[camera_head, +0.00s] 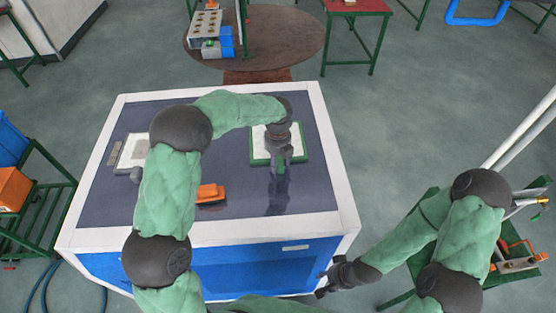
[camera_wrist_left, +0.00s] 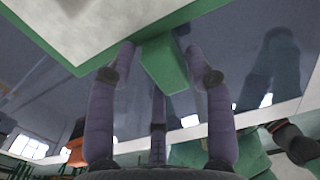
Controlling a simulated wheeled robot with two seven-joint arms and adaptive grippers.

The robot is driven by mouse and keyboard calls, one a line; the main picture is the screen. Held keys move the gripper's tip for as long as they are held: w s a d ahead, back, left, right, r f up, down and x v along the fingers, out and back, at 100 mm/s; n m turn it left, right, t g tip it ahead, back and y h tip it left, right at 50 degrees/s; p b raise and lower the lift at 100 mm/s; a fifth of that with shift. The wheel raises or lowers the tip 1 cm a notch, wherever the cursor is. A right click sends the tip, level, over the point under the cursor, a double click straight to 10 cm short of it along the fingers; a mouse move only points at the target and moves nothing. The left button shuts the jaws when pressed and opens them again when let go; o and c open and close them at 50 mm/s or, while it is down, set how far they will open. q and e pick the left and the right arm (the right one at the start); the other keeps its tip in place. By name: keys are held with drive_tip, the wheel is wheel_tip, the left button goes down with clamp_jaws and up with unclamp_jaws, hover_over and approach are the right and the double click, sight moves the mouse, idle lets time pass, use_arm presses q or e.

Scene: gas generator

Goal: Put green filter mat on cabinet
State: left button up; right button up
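The green filter mat (camera_head: 258,160) has a green frame and a pale centre and is over the dark right part of the cabinet (camera_head: 115,209) top. I cannot tell if it rests there or hangs just above. In the left wrist view the mat (camera_wrist_left: 80,25) fills the upper left, with its green tab (camera_wrist_left: 165,65) between my fingers. My left gripper (camera_head: 280,165), also in the left wrist view (camera_wrist_left: 162,52), straddles this tab; whether the fingers press on it is unclear. My right gripper (camera_head: 322,284) is empty, fingers apart, by the cabinet's front right corner.
A pale filter piece (camera_head: 133,150) and an orange object (camera_head: 210,194) lie on the cabinet top. A brown round table (camera_head: 290,42) with a device stands behind. Green stands (camera_head: 356,12) are around. My left arm crosses above the cabinet.

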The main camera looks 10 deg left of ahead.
use_arm(q)
drive_tip(key=shift+r, duration=0.1)
drive_tip(key=shift+r, duration=0.2)
wheel_tip(320, 180, up, 12)
drive_tip(key=b, duration=0.1)
idle(0.5)
